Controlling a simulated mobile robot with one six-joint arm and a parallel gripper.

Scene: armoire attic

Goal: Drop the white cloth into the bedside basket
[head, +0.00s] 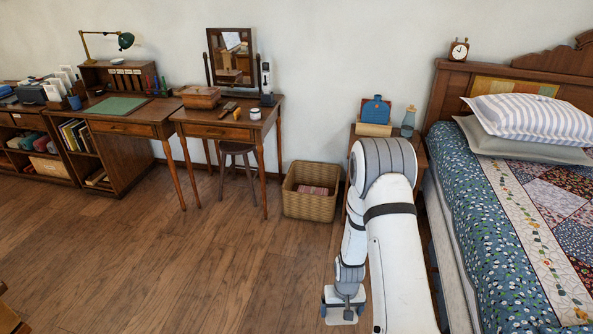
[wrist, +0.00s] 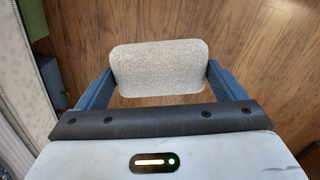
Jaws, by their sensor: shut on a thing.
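The white cloth (wrist: 160,67) shows in the wrist view as a pale, speckled, rounded block between the two blue fingers. My gripper (wrist: 158,80) is shut on it, with a finger touching each side. In the head view my gripper (head: 343,302) hangs low over the floor, in front of the basket and a little to its right. A pale edge of the cloth (head: 341,319) shows below it. The wicker bedside basket (head: 309,208) stands on the floor by the wall, left of the nightstand. A folded reddish thing (head: 313,190) lies in it.
The nightstand (head: 424,158), partly hidden by my arm, holds a blue item (head: 376,110) and a bottle (head: 408,121). The bed (head: 500,190) stands close on the right. A dressing table (head: 222,128) and stool (head: 236,150) are left of the basket. The wooden floor in front is clear.

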